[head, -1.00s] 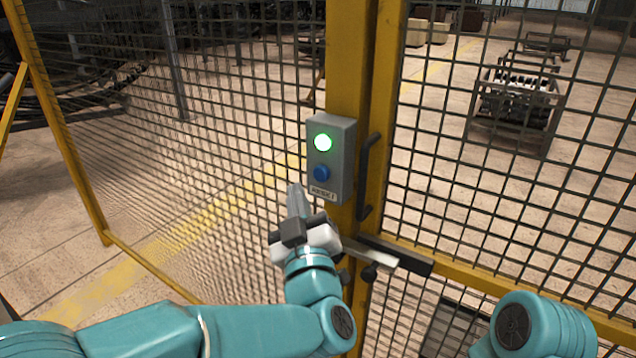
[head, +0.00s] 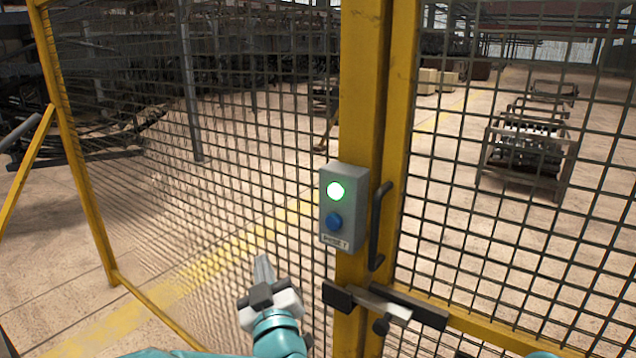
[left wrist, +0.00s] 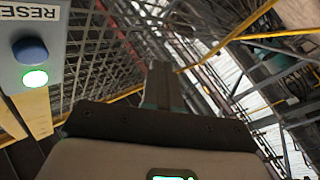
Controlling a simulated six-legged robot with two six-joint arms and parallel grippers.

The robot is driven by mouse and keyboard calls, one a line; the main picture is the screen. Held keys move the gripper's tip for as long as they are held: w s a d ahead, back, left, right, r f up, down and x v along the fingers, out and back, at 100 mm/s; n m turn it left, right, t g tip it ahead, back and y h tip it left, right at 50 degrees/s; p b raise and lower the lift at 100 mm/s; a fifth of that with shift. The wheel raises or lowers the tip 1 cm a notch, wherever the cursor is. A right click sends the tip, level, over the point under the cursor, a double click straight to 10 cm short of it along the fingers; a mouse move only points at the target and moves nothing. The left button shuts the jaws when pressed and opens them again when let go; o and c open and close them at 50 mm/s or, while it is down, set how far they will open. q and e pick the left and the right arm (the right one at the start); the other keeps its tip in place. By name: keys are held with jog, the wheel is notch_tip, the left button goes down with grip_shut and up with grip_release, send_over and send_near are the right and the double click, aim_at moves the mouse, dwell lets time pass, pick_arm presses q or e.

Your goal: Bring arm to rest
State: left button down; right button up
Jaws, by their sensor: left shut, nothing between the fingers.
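My left gripper (head: 262,268) is in the lower middle of the head view, pointing up, its fingers shut and empty. It is in front of the mesh fence, left of and below the grey reset box (head: 352,213), and apart from it. The box has a lit green lamp (head: 335,190) above a blue button (head: 333,221). In the left wrist view my shut fingers (left wrist: 162,85) show in the middle, with the blue button (left wrist: 30,51) and green lamp (left wrist: 35,79) at the left edge. Only a teal bit of my right arm shows at the lower right; its gripper is out of view.
The box is on a yellow post (head: 362,110) beside a dark door handle (head: 378,225). A latch bar (head: 385,305) sticks out below it. Mesh panels stand on both sides. A rack of parts (head: 528,150) stands behind the right panel.

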pick_arm(q)
jog(key=w+a+f+m+g, duration=0.1)
jog(key=a+f+g, duration=0.1)
jog(key=a+f, duration=0.35)
jog(key=w+a+f+g, duration=0.1)
jog(key=a+f, duration=0.1)
jog(key=f, duration=0.7)
jog(key=s+a+f+m+g+h, duration=0.1)
jog(key=s+a+f+g+h, duration=0.2)
jog(key=f, duration=0.6)
jog(key=s+a+f+m+g, duration=0.15)
jog(key=s+f, duration=0.35)
jog(key=f, duration=0.5)
jog(key=s+d+f+g+h, duration=0.25)
jog(key=s+f+g, duration=0.35)
jog(key=s+f, duration=0.35)
jog(key=s+d+f+m+g+h, duration=0.1)
jog(key=s+d+g+h, duration=0.1)
jog(key=s, duration=0.5)
jog(key=s+d+f+m+g+h, duration=0.1)
jog(key=s+d+g, duration=0.2)
jog(key=s, duration=0.5)
jog(key=shift+d+g+h, duration=0.35)
jog(key=shift+d, duration=0.15)
